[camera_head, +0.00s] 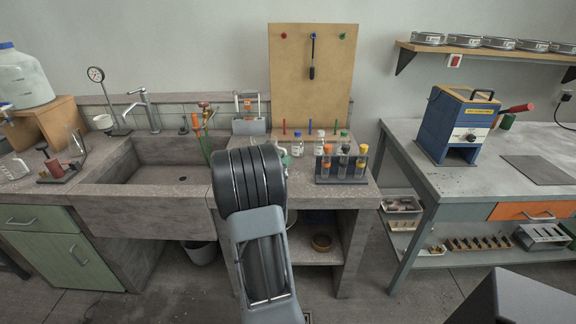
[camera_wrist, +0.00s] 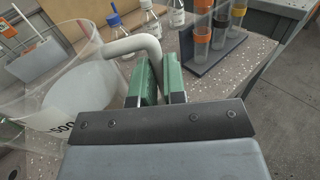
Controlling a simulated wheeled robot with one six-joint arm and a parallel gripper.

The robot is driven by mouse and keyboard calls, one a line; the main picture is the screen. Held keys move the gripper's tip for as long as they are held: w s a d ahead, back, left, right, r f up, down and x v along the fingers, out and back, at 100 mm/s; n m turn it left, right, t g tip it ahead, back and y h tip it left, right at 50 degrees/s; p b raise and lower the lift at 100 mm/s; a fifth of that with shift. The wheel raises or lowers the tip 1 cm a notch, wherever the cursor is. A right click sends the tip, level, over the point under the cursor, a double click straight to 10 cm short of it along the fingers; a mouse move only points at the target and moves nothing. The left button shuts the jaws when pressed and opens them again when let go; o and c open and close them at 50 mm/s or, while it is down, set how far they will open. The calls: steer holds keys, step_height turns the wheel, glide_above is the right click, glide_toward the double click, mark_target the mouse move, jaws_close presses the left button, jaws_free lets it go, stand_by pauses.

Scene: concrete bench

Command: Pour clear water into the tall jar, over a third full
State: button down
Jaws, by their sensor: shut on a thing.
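A clear jug (camera_wrist: 60,118) with a "500" mark and a pale handle (camera_wrist: 133,44) fills the left of the wrist view. My gripper (camera_wrist: 160,83) has its green fingers shut on the handle. A pale area shows inside the jug; I cannot tell the water level. In the head view, my arm hides the gripper and jug. A dark rack (camera_head: 342,179) on the bench holds several clear tall tubes with coloured bands; it also shows at the top right of the wrist view (camera_wrist: 228,50). I cannot tell which vessel is the tall jar.
Several small capped bottles (camera_head: 297,149) stand left of the rack, before a wooden board (camera_head: 310,75). A stone sink (camera_head: 140,170) lies to the left. A blue machine (camera_head: 457,124) stands on the right table. A gap separates the bench and this table.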

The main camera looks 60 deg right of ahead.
steer(key=shift+s+d+r+g+p, duration=0.3)
steer(key=shift+d+r+p, duration=0.15)
steer(key=shift+p, duration=0.3)
steer(key=w+n+p, duration=0.1)
steer(key=p, duration=0.1)
steer(key=w+r+n+p, duration=0.1)
steer(key=n+p, duration=0.1)
steer(key=shift+w+h, duration=0.25)
steer(key=shift+h, duration=0.15)
steer(key=shift+w+f+n, duration=0.2)
steer(key=shift+n, duration=0.3)
steer(key=shift+w+r+n+p, duration=0.25)
steer(key=shift+n+p, duration=0.05)
steer(key=shift+p, duration=0.05)
steer(key=shift+w+a+n+p, duration=0.15)
steer(key=shift+w+n+p, duration=0.25)
steer(key=shift+w, duration=0.1)
